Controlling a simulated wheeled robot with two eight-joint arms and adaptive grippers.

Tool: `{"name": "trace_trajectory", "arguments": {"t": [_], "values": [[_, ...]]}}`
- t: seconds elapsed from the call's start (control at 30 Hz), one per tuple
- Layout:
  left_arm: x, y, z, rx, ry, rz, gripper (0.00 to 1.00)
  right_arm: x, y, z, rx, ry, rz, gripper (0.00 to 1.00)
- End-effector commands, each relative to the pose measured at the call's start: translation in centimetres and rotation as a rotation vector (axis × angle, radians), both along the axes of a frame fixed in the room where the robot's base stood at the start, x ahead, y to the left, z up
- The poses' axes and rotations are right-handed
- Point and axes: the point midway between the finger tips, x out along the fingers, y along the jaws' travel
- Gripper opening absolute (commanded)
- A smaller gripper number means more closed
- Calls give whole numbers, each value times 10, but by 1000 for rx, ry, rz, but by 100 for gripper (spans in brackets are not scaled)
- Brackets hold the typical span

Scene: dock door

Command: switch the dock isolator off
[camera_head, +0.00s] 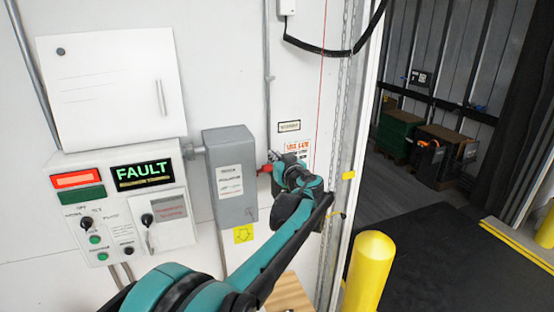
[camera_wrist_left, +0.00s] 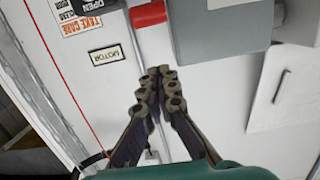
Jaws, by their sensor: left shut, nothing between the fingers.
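The dock isolator is a grey box (camera_head: 232,195) on the white wall, with a label on its front. Its red handle (camera_head: 264,168) sticks out from the box's right side. In the left wrist view the box (camera_wrist_left: 222,45) is at the top right and the red handle (camera_wrist_left: 149,14) is at the top. My left gripper (camera_head: 277,157) is beside the handle, at the box's right. In the wrist view the fingertips (camera_wrist_left: 160,78) are together and empty, apart from the handle. The gripper partly hides the handle's outer end in the head view. My right gripper is not in view.
A control panel (camera_head: 108,242) with a green FAULT display (camera_head: 142,172) is left of the box, below a white cabinet (camera_head: 112,88). A conduit (camera_head: 267,60) runs vertically above the gripper. A yellow bollard (camera_head: 368,275) stands at the right, before the open dock doorway.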

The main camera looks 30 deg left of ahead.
Motion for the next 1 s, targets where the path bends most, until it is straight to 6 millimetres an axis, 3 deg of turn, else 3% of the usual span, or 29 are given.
{"name": "trace_trajectory", "arguments": {"t": [0.27, 0.5, 1.0], "values": [[37, 43, -6, 0, 0, 1, 0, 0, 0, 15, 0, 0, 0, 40], [26, 30, -36, 0, 0, 0, 0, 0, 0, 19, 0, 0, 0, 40], [24, 28, -43, 2, -1, 0, 0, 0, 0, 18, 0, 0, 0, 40]]}}
